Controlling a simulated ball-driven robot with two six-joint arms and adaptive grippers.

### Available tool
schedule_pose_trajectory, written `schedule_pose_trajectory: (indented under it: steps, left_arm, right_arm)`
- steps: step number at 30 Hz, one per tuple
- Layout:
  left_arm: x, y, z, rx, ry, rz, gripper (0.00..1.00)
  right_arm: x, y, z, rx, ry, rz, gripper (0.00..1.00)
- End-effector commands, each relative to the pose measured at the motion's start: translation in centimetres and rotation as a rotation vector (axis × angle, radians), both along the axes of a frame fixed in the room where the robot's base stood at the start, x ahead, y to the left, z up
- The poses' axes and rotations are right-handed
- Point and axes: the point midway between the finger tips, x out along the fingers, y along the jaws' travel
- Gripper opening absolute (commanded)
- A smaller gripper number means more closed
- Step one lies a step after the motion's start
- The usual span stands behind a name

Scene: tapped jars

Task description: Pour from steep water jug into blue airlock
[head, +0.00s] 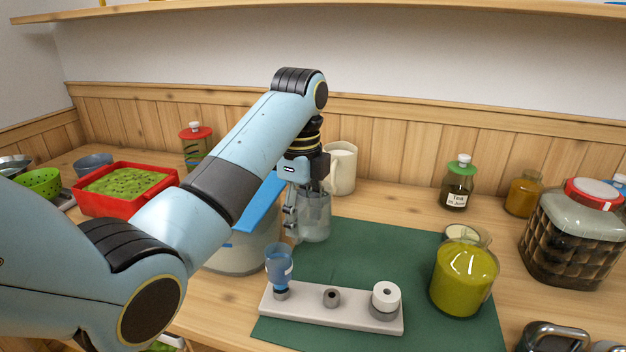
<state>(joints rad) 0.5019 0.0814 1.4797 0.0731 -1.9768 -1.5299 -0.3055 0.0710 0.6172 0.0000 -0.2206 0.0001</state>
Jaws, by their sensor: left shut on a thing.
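The blue airlock (279,265) is a small see-through blue cup. It stands upright at the left end of a pale rack (345,319) on the green mat (350,255). My left gripper (298,214) points down behind the airlock and is shut on a clear jug (317,224), which looks like the steep water jug. The jug looks upright, at or just above the mat's back left corner. The gripper and arm cover part of it, and its water level is hard to make out. My right gripper is not in view.
A jar of yellow-green liquid (464,280) stands on the mat's right. A white pitcher (342,168) stands behind the jug. A red tray (113,198) is at left. The mat's middle is clear.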

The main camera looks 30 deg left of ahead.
Motion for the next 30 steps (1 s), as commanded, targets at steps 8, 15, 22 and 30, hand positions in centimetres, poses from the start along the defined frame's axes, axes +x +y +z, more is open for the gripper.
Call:
schedule_pose_trajectory:
  steps: [8, 15, 22, 30]
  left_arm:
    - [-3.3, -3.3, 4.5, 0.001, -0.007, 0.397, 0.00]
    - [-6.4, -5.9, 7.5, 0.000, -0.007, 0.751, 0.00]
    - [-9.2, -7.7, 10.1, 0.000, -0.005, 1.056, 0.00]
    - [-10.8, -8.7, 11.1, 0.001, -0.005, 1.236, 0.00]
  right_arm:
    - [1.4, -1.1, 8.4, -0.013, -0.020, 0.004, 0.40]
    - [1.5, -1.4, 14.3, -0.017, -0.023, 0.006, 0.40]
    - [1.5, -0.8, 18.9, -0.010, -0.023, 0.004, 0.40]
    - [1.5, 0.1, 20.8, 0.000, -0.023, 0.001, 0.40]
